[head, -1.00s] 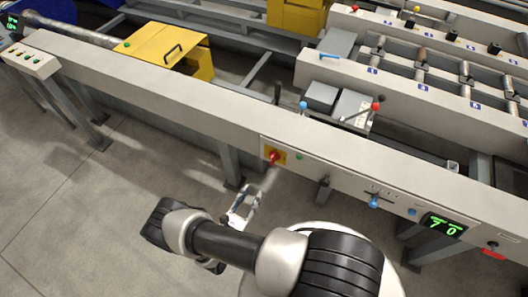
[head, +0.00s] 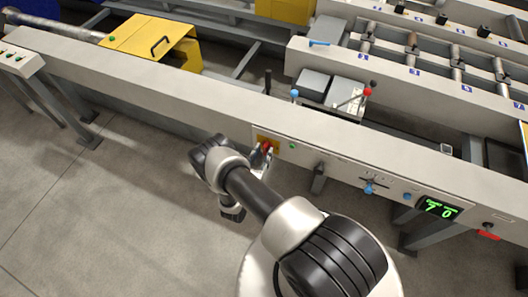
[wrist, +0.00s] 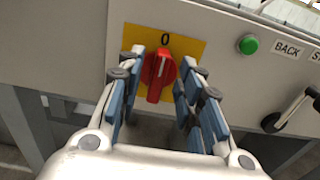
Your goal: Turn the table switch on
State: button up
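The table switch (wrist: 159,76) is a red rotary knob on a yellow plate (wrist: 190,47) marked "0" at the top, on the table's front panel. Its grip bar stands close to upright, with a white mark on it. In the head view the switch (head: 268,146) is partly hidden by my gripper (head: 262,160). In the wrist view my gripper (wrist: 162,66) is open, with one blue-padded finger on each side of the knob. Gaps show between the pads and the knob. Whether a fingertip touches the plate I cannot tell.
A green button (wrist: 249,44) is right of the plate, with a "BACK" label and a black-knobbed lever (wrist: 290,112) beyond it. The floor at left is open.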

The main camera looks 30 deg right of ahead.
jog(key=shift+w+d, duration=0.45)
jog(key=shift+d, duration=0.15)
jog(key=shift+c, duration=0.3)
grip_shut()
